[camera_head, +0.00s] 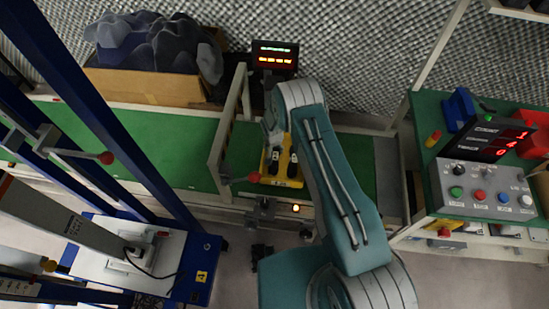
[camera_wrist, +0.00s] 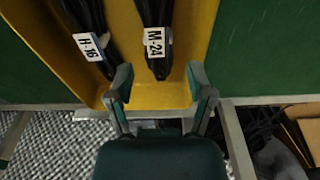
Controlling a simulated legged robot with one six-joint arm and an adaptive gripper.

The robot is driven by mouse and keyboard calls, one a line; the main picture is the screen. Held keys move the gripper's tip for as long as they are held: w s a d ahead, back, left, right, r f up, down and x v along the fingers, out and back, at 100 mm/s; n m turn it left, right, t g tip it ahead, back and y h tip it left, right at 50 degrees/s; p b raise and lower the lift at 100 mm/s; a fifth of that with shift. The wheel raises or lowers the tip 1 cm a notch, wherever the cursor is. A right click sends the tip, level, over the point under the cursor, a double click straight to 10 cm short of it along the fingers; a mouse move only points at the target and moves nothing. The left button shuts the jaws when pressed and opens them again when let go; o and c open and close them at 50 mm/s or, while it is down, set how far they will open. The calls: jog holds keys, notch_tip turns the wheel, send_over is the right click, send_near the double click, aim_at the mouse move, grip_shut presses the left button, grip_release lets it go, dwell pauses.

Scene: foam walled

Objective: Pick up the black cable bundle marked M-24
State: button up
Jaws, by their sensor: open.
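The black cable bundle marked M-24 (camera_wrist: 157,38) lies in a yellow tray (camera_wrist: 120,20) in the wrist view, its white tag facing up. A second black bundle marked H-16 (camera_wrist: 90,32) lies to its left in the same tray. My gripper (camera_wrist: 159,82) is open, with a fingertip on either side below the M-24 bundle's lower end; nothing is between the fingers. In the head view the yellow tray (camera_head: 265,163) sits on a green conveyor beside my teal arm, with black bundles in it. Their tags are too small to read there, and my gripper is hidden by the arm.
The green conveyor (camera_head: 180,145) has a gate-like frame (camera_head: 229,125) left of the tray. A box of dark foam (camera_head: 145,88) stands behind it. A control box with a red display (camera_head: 487,185) is at right, and a blue frame (camera_head: 100,110) at left.

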aim_at(274, 155)
jog(key=shift+w+d+f, duration=0.1)
jog(key=shift+w+f, duration=0.1)
jog(key=shift+f, duration=1.45)
jog(key=shift+w+d+f, duration=0.1)
jog(key=shift+w+f, duration=0.1)
jog(key=shift+f, duration=1.45)
grip_shut()
